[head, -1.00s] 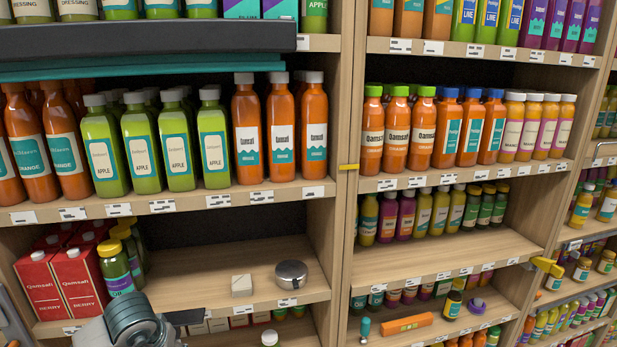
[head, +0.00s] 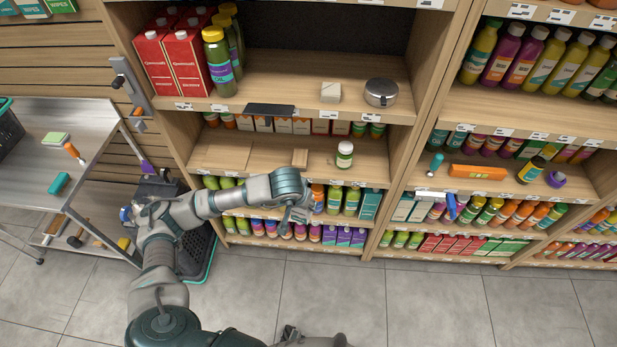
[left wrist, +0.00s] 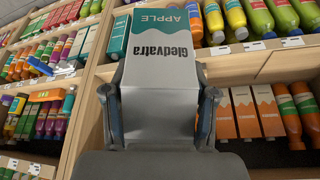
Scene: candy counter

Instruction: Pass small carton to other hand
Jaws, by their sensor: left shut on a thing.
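The small carton (left wrist: 158,62) is white and grey with a teal band and reads "Gledvatra" and "APPLE" upside down in the left wrist view. My left gripper (left wrist: 157,98) is shut on it, with one finger against each side. In the head view my left gripper (head: 298,210) hangs in front of the lower shelves, and the carton is hard to make out there. A grey piece of my own body shows at the bottom edge of the head view, but no right gripper fingers can be seen.
Shelves of bottles fill the back. A metal table (head: 35,165) is at the left. The floor (head: 420,305) in front is clear.

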